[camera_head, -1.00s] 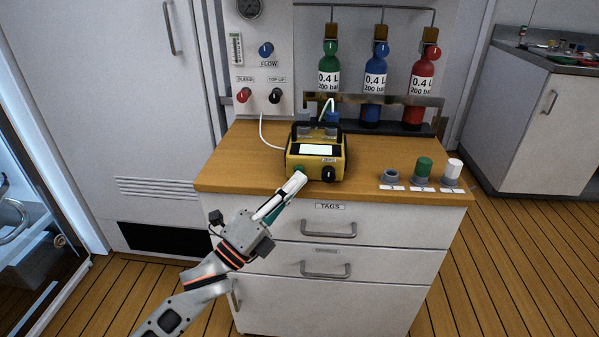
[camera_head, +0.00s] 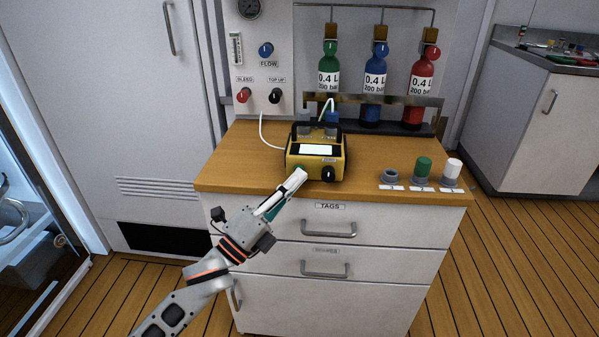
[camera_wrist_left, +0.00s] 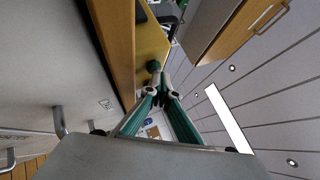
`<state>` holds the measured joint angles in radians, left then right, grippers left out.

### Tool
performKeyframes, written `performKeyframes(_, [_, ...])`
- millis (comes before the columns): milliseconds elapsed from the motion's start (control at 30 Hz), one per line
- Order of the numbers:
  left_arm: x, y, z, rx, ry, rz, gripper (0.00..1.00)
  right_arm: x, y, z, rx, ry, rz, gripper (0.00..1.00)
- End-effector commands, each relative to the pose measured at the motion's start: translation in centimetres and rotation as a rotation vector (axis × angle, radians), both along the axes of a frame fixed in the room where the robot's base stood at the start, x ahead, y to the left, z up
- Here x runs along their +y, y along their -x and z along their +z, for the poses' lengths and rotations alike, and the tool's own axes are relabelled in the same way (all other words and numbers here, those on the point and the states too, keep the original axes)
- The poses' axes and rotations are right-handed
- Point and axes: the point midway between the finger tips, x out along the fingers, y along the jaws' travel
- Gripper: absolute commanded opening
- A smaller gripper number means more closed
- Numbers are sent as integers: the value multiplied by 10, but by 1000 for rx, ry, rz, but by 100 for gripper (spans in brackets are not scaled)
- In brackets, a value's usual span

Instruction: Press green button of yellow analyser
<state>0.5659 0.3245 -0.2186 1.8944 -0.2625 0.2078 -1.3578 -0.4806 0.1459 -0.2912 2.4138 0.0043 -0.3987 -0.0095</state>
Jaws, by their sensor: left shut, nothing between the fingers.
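The yellow analyser (camera_head: 315,158) stands on the wooden counter top, with a pale screen and a black knob on its front. It also shows in the left wrist view (camera_wrist_left: 150,42). Its green button (camera_wrist_left: 153,66) shows just beyond my fingertips in the left wrist view; in the head view it is mostly hidden behind the fingers. My left gripper (camera_head: 300,174) is shut and empty, its tips at the analyser's front left corner. It also shows in the left wrist view (camera_wrist_left: 161,82). I cannot tell whether the tips touch the button. My right gripper is not in view.
Green (camera_head: 330,68), blue (camera_head: 374,86) and red (camera_head: 421,88) bottles stand behind the analyser. A white hose (camera_head: 262,130) runs at its left. Small holders with green and white caps (camera_head: 424,166) sit to the right. Drawers (camera_head: 330,228) lie below the counter edge.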

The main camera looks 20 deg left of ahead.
Motion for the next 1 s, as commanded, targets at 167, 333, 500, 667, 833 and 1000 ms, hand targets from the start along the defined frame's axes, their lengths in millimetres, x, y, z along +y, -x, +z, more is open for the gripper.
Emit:
performKeyframes(167, [1,-2,1,-1,-1,0,0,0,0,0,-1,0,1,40])
performKeyframes(333, [1,-4,1,-1,-1,0,0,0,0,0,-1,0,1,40])
performKeyframes(500, [1,-3,0,0,-1,0,0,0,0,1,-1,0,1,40])
performKeyframes(667, [0,1,0,0,-1,0,0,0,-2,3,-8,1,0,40])
performKeyframes(833, [-3,10,1,-1,0,0,0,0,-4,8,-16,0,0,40])
performKeyframes(1000, [-4,13,0,-1,0,0,0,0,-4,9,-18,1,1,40])
